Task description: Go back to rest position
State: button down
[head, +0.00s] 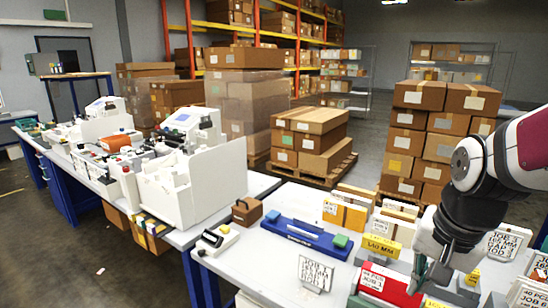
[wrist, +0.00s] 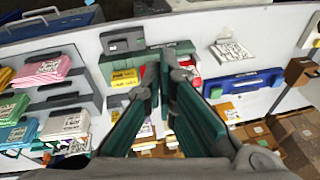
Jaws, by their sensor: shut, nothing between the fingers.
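My gripper (head: 426,276) hangs at the right of the head view, fingers down, over the near part of the white table (head: 262,270). In the wrist view, my gripper (wrist: 164,62) shows its two green fingers coming together at the tips, with nothing between them. Below it in the head view is a red and white box (head: 385,284), partly hidden by the fingers. A yellow label block (head: 381,246) stands just behind it.
A written card (head: 315,273) stands on the table, with a brown box (head: 247,210) farther left. Several card stacks and holders crowd the right side. White machines (head: 200,185) fill the left bench. Stacked cartons (head: 310,135) stand behind. The table's front left is mostly clear.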

jog(key=s+a+r+n+t, duration=0.1)
jog(key=s+a+r+n, duration=0.1)
jog(key=s+r+n, duration=0.1)
jog(key=s+a+r+n+t, duration=0.1)
jog(key=s+a+r+n, duration=0.2)
jog(key=s+n, duration=0.2)
jog(key=s, duration=0.3)
jog(key=shift+a+r, duration=0.25)
jog(key=shift+r, duration=0.05)
